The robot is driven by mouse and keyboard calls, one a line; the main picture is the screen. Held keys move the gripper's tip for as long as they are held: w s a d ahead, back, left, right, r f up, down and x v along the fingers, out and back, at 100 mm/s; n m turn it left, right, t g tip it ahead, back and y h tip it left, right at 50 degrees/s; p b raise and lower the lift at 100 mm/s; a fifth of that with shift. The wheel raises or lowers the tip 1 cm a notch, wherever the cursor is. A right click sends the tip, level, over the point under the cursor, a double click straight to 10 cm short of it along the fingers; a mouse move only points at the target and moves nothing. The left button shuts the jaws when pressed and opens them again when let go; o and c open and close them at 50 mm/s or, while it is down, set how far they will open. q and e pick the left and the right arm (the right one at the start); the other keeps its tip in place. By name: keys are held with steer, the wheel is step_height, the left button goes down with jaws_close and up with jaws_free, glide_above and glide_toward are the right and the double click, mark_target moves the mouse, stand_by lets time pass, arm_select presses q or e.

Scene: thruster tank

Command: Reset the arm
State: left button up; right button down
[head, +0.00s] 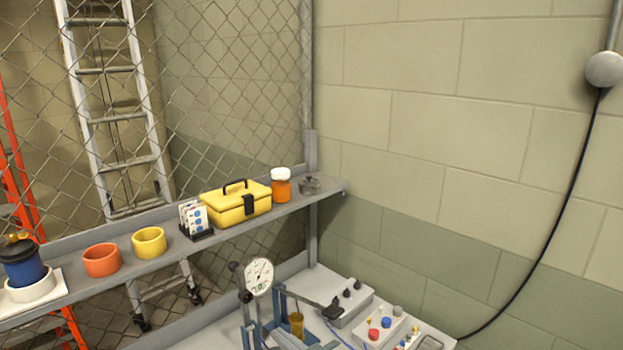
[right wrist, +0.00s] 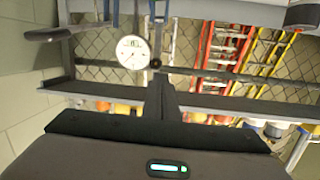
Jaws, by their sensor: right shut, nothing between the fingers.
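My right gripper (right wrist: 160,88) shows in the right wrist view, rising from the dark gripper body at the bottom; its fingers are together with nothing between them. That view is upside down. The gripper stands in front of the shelf and gauge there and appears clear of both. I cannot make out my right gripper in the head view. My left gripper is in neither view. The round white dial gauge (head: 258,276) stands on the bench, and it also shows in the right wrist view (right wrist: 132,53). A lever with a dark handle (head: 330,308) is right of the gauge.
A grey shelf (head: 75,269) runs along the chain-link fence, holding an orange cup (head: 102,260), yellow cup (head: 149,242), yellow toolbox (head: 236,203) and orange bottle (head: 281,185). Button boxes (head: 385,322) sit on the bench. A black cable (head: 553,232) hangs along the right wall.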

steer(key=s+d+f+m+g+h, duration=0.4)
steer(key=s+d+f+h, duration=0.2)
steer(key=s+d+f, duration=1.1)
steer(key=s+d+f+g+h, duration=0.1)
steer(key=s+d+g, duration=0.1)
steer(key=s+d, duration=0.35)
steer(key=s+d+f+m+g+h, duration=0.1)
steer(key=s+d+f+h, duration=0.1)
steer(key=s, duration=0.7)
steer(key=s+d+f+g+h, duration=0.15)
steer(key=s+d, duration=0.25)
steer(key=s, duration=0.4)
step_height(320, 180, down, 37)
steer(key=s+g+b, duration=0.1)
steer(key=g+b, duration=0.1)
steer(key=b, duration=0.7)
steer(key=s+d+f+b, duration=0.1)
steer(key=s+f+b, duration=0.2)
steer(key=s+f, duration=0.6)
steer(key=s+d+f+g+b, duration=0.1)
steer(key=s+f+b, duration=0.3)
steer(key=s+f, duration=0.5)
step_height(320, 180, down, 6)
steer(key=shift+d+f, duration=0.1)
steer(key=shift+d, duration=0.55)
